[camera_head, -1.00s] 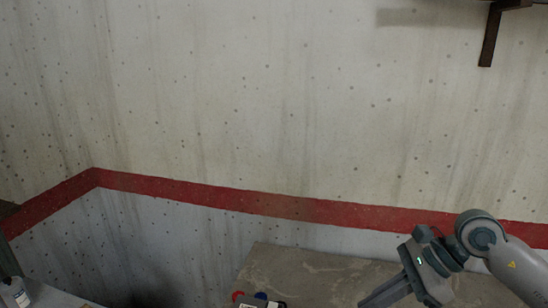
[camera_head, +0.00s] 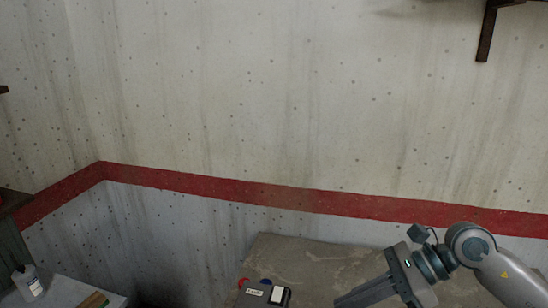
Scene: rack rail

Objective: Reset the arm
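My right gripper (camera_head: 350,300) comes in from the lower right on its grey arm and points left and down over a stone-topped table. Its fingers look close together, but the tips lie at the bottom edge, so I cannot tell whether they are open or shut. I see nothing held in it. My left gripper is not in view.
The stone-topped table (camera_head: 300,255) stands against the wall, with a small dark device (camera_head: 268,293) and red and blue items at its front left. A white bottle (camera_head: 28,283) stands on a surface at lower left. A dark bracket (camera_head: 486,32) hangs at upper right.

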